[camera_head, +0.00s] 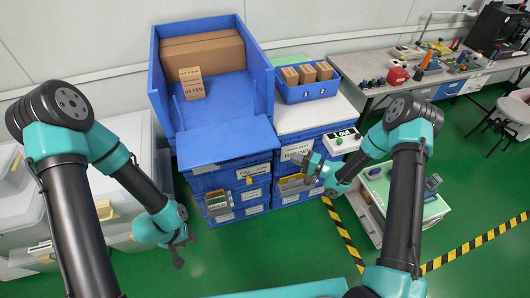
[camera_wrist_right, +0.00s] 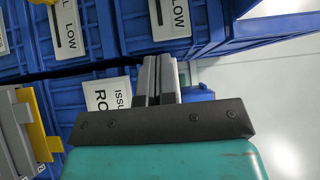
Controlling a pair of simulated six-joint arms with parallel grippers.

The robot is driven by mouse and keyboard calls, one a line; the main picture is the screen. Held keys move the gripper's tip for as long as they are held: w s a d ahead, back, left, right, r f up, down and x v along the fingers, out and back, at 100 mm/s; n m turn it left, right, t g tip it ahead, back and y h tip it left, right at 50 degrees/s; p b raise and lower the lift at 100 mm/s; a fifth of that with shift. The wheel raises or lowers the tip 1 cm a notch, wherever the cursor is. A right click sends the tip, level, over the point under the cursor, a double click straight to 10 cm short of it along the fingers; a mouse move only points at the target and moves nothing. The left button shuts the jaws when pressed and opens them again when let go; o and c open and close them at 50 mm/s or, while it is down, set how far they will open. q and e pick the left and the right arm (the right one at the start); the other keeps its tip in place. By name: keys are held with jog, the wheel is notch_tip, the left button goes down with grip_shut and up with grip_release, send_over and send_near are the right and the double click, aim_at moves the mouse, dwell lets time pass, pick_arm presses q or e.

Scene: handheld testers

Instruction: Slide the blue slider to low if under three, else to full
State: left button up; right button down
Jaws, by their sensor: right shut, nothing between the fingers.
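White labels with a dark slot and the word LOW show on the blue bin fronts in the right wrist view, one label at the top middle (camera_wrist_right: 170,18) and one label further left (camera_wrist_right: 68,28). I cannot pick out a blue slider on either slot against the blue bins. My right gripper (camera_head: 314,168) is in front of the stacked blue bins (camera_head: 284,190). In the right wrist view its fingers (camera_wrist_right: 160,62) are shut together with nothing between them, pointing at the bins. My left gripper (camera_head: 183,249) hangs open and empty at lower left.
A blue tray (camera_head: 313,95) with three small cartons (camera_head: 307,73) stands on top. A large blue bin (camera_head: 267,71) holds a big brown box (camera_head: 203,53) and a small dated carton (camera_head: 192,83). A trolley (camera_head: 404,200) stands right; green floor (camera_head: 470,205) is clear beyond.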

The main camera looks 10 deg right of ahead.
jog(key=s+a+x, duration=0.1)
jog(key=s+x, duration=0.1)
jog(key=x, duration=1.1)
jog(key=shift+a, duration=0.2)
jog(key=shift+s, duration=0.1)
jog(key=shift+s+a, duration=0.2)
jog(key=shift+a, duration=0.75)
jog(key=shift+s+a, duration=0.2)
jog(key=shift+a, duration=0.8)
jog(key=shift+d, duration=0.1)
